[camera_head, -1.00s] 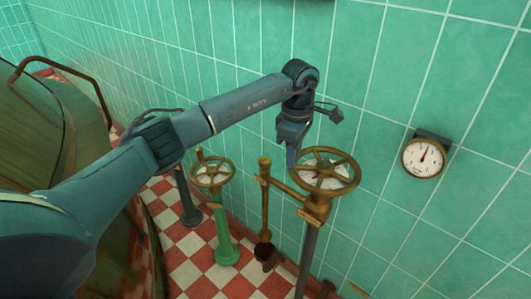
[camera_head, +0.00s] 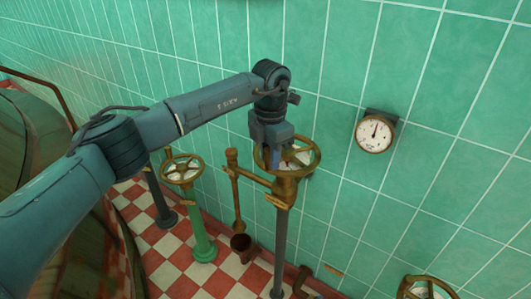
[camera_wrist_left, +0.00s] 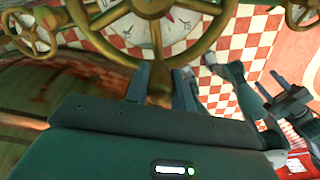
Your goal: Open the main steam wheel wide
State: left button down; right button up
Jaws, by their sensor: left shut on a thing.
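A brass handwheel (camera_head: 318,157) with spokes and a pale dial under it tops a dark grey post beside the green tiled wall. My left gripper (camera_head: 273,161) reaches down onto the left part of this wheel and is shut on it. In the left wrist view the wheel (camera_wrist_left: 213,32) fills the top, with its hub and red-marked dial. The fingers of the gripper (camera_wrist_left: 160,88) stand on both sides of the brass at the rim, where a spoke meets it. The fingertips are partly hidden by the wheel and the gripper body.
A smaller brass wheel (camera_head: 182,168) on a green post stands to the left. Another brass wheel (camera_head: 425,288) shows at the bottom right. A round white gauge (camera_head: 374,133) hangs on the wall. A brass lever (camera_head: 234,185) stands close left of the gripped wheel's post.

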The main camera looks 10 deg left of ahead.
aim_at(301, 169)
pick_arm(q)
jog(key=d+n, duration=0.2)
jog(key=shift+s+d+n, duration=0.15)
jog(key=shift+s+n, duration=0.2)
jog(key=shift+n, duration=0.05)
jog(key=d+n, duration=0.2)
jog(key=n, duration=0.1)
jog(key=shift+d+n, duration=0.25)
jog(key=shift+n, duration=0.05)
jog(key=d+n, duration=0.2)
jog(key=n, duration=0.1)
jog(key=shift+w+d+b, duration=0.15)
jog(key=shift+w+b, duration=0.2)
jog(key=shift+w+d+r+n, duration=0.1)
jog(key=shift+w+d+n, duration=0.2)
jog(key=shift+n, duration=0.4)
jog(key=c, duration=1.2)
grip_release()
